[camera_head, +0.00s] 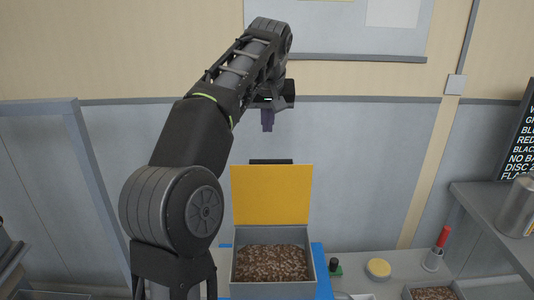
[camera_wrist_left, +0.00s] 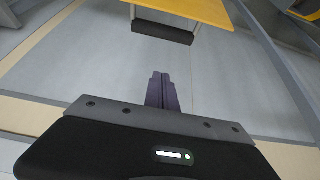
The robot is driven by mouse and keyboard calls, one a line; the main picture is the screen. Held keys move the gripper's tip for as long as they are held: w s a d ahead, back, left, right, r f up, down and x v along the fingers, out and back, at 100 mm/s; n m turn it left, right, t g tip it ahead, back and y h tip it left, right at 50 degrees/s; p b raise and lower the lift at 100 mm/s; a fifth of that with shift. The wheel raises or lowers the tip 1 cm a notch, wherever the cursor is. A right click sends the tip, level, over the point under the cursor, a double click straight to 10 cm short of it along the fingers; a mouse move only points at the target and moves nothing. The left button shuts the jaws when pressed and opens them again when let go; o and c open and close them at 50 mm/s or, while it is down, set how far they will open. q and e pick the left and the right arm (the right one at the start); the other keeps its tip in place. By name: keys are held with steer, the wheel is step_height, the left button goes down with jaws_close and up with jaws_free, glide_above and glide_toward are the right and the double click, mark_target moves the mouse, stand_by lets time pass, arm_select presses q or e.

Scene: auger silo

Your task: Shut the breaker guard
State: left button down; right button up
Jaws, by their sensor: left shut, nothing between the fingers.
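The breaker guard appears to be the yellow panel (camera_head: 272,194), standing raised at the back of a grey box (camera_head: 272,288). The box is open at the top and holds brown pellets (camera_head: 272,263). A black bar (camera_head: 270,161) shows just above the panel's top edge. In the left wrist view the yellow panel (camera_wrist_left: 190,10) and the black bar (camera_wrist_left: 162,32) are at the top. My left gripper (camera_head: 267,127) is shut and empty, above the panel and apart from it. Its closed fingers (camera_wrist_left: 160,80) point toward the bar in the wrist view. My right gripper is not in view.
A grey shelf (camera_head: 495,212) with a metal can (camera_head: 518,208) juts in at the right. A grey wall (camera_head: 360,170) stands behind.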

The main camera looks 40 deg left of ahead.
arm_select(q)
step_height(320, 180, down, 8)
steer(key=shift+w+a+f+b, duration=0.15)
steer(key=shift+f+b, duration=0.1)
steer(key=shift+b, duration=0.15)
stand_by(0.4)
